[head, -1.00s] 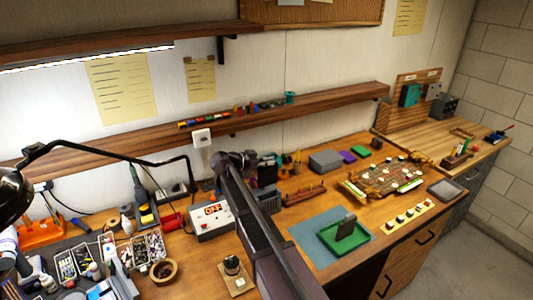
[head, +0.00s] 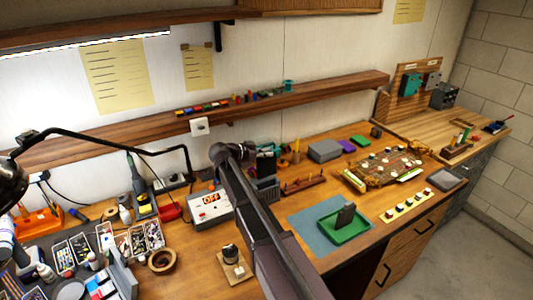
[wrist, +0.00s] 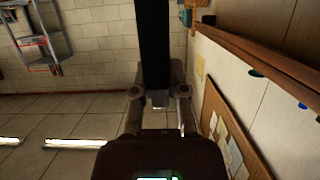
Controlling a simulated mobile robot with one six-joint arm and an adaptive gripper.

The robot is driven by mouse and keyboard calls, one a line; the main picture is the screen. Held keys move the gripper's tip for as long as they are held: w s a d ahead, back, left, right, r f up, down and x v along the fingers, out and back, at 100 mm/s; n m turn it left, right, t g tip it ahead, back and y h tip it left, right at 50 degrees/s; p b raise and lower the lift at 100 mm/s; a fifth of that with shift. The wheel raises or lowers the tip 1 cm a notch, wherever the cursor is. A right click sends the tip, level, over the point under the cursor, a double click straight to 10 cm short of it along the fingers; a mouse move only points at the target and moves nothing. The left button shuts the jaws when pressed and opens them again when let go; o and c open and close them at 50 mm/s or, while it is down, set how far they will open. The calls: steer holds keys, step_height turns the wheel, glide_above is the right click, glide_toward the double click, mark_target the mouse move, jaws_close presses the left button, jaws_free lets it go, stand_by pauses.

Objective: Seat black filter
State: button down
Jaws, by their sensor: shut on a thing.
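My gripper (wrist: 160,95) shows in the wrist view with its two fingers closed in around something. A long, flat black piece (wrist: 154,45) stands up from between the fingertips to the top edge. I cannot tell for sure whether it is the black filter. In the head view my dark arm crosses the middle and hides part of the bench. My fingers cannot be made out there. A dark upright slab (head: 346,216) stands in a green tray (head: 352,236) on a blue-grey mat (head: 308,213).
A brown board with white round parts (head: 365,182) lies on the right of the wooden bench. A pale strip with several knobs (head: 408,207) lies before it. A box reading OFF (head: 210,208) stands left of my arm. A small wooden block with a round part (head: 237,270) is nearer.

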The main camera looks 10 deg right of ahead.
mark_target(266, 176)
steer(key=shift+f+b, duration=1.75)
steer(key=shift+f, duration=0.25)
steer(key=shift+f+b, duration=3.95)
steer(key=shift+b, duration=0.05)
stand_by(1.0)
steer(key=shift+r+p, duration=0.25)
steer(key=shift+p, duration=0.05)
steer(key=shift+r+p, duration=0.8)
steer(key=shift+r, duration=0.05)
